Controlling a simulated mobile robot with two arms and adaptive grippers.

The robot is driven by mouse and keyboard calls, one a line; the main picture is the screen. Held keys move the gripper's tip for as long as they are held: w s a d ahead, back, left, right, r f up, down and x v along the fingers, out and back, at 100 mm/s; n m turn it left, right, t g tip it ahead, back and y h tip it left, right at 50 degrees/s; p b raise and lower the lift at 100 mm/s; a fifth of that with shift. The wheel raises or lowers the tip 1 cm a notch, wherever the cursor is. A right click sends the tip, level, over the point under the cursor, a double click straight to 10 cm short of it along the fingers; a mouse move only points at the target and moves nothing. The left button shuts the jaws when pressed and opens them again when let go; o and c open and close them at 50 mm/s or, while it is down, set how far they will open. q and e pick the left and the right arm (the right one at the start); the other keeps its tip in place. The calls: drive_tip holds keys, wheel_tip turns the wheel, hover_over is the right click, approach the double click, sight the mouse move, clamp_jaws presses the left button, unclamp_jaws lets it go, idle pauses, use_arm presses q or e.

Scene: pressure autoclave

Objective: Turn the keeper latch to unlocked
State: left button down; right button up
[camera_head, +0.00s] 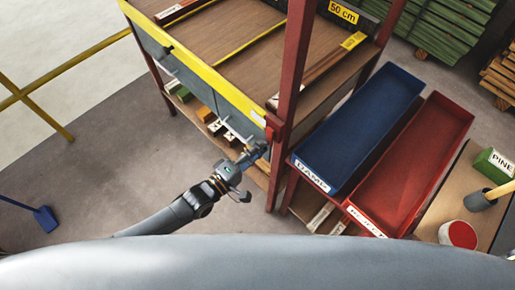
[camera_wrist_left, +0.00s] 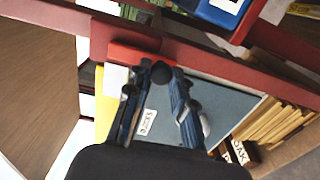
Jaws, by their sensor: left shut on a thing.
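The keeper latch appears as a red piece (camera_head: 273,130) on the red corner post, at the end of the grey front panel (camera_head: 195,85). In the left wrist view the red piece (camera_wrist_left: 130,54) sits just beyond my fingertips, with a dark round knob (camera_wrist_left: 160,73) at its lower edge. My left gripper (camera_head: 258,151) is at the post, just below the red piece. In the left wrist view its fingers (camera_wrist_left: 160,78) close around the dark knob, which they partly hide. The exact angle of the latch is hard to tell. My right gripper is not in view.
A red post (camera_head: 291,75) stands directly beside my left gripper. A blue tray (camera_head: 360,130) and a red tray (camera_head: 415,165) lie to the right. Wooden blocks (camera_head: 205,114) sit on a shelf under the panel.

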use_arm(q)
drive_tip(key=c, duration=1.1)
unclamp_jaws()
drive_tip(key=shift+c, duration=0.2)
drive_tip(key=v, duration=1.2)
